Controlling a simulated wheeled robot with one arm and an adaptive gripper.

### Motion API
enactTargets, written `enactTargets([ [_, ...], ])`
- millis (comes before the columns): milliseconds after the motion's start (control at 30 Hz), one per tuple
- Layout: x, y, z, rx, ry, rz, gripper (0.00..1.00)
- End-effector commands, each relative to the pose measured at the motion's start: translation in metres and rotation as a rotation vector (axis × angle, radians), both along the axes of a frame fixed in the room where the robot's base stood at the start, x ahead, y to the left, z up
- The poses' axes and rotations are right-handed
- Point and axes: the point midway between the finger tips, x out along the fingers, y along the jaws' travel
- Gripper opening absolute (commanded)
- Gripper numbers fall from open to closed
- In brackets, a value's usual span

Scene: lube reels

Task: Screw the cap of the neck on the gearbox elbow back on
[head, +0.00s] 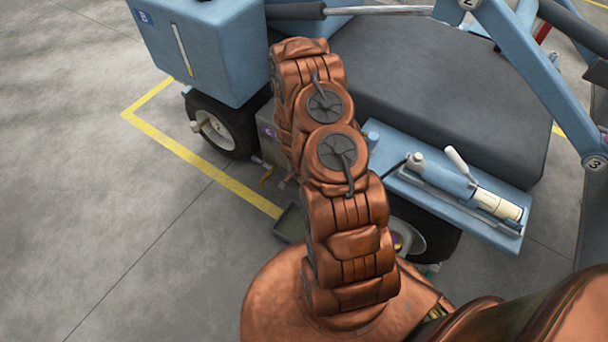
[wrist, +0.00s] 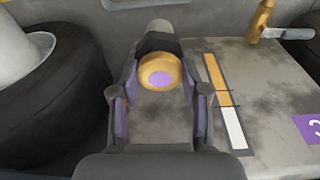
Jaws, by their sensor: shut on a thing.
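In the wrist view, a round orange-yellow cap (wrist: 175,68) with a purple dot at its centre sits between the fingertips of my gripper (wrist: 159,82). The fingers, with purple inner pads, are shut on its sides. Directly behind the cap is a dark neck (wrist: 157,42) with a light grey end above it. The cap covers the front of the neck, so I cannot tell whether they touch or how far the cap is on. In the head view my copper-coloured arm hides the gripper, cap and neck.
A black tyre (wrist: 60,110) stands close on the left. A grey housing (wrist: 270,90) with an orange-and-white strip (wrist: 225,100) and a purple label (wrist: 308,128) is on the right. An orange fitting (wrist: 262,20) rises behind. A dark tray (head: 291,225) lies on the floor.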

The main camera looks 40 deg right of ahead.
Motion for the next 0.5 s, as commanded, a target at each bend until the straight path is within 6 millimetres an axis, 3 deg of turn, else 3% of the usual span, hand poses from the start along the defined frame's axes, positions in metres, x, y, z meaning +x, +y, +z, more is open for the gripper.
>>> enactTargets([
  [500,0.0007,-0.0002,0.0034,-0.001,0.0,-0.107,0.01],
])
